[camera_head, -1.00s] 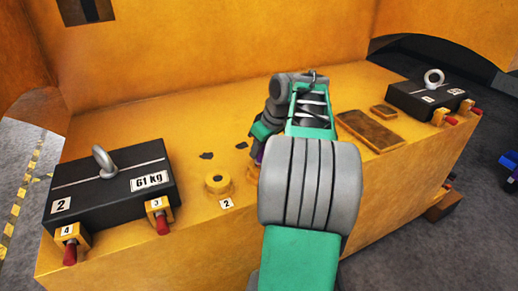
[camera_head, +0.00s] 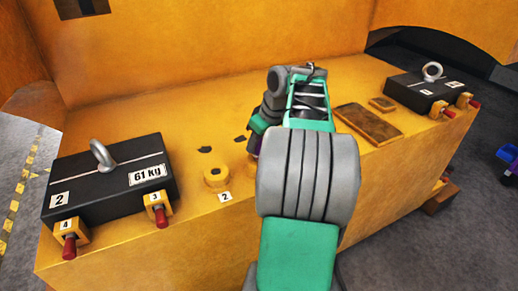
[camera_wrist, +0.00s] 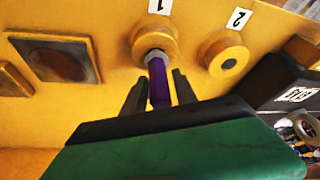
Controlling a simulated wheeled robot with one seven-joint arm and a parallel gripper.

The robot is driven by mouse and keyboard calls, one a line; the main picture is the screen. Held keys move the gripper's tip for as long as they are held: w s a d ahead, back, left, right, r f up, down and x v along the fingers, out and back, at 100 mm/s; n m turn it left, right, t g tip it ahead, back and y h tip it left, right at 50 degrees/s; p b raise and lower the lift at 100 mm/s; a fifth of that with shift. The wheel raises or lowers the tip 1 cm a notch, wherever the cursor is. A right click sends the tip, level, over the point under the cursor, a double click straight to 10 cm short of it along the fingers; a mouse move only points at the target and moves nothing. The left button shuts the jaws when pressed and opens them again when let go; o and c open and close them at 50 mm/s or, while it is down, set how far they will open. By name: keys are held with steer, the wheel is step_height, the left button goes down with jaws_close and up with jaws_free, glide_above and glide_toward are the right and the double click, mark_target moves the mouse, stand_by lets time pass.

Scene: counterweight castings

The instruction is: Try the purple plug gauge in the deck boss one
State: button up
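The purple plug gauge (camera_wrist: 159,84) stands at the deck boss marked 1 (camera_wrist: 168,37) in the wrist view, its pale collar against the boss mouth. How deep its end sits is hidden. My gripper (camera_wrist: 160,76) has one dark finger on each side of the purple handle. A narrow gap shows on the right side, so the fingers look open around it; contact on the left is hard to judge. In the head view my wrist hides boss 1 and most of the gauge; only a purple sliver (camera_head: 254,146) shows.
Boss 2 (camera_head: 215,178) is just beside, with an open hole. A black 61 kg casting (camera_head: 110,182) with a lifting eye stands at the left; another (camera_head: 421,93) stands at the right. Flat brown plates (camera_head: 369,124) lie right of my arm.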

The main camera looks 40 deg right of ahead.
steer(key=shift+o, duration=1.1)
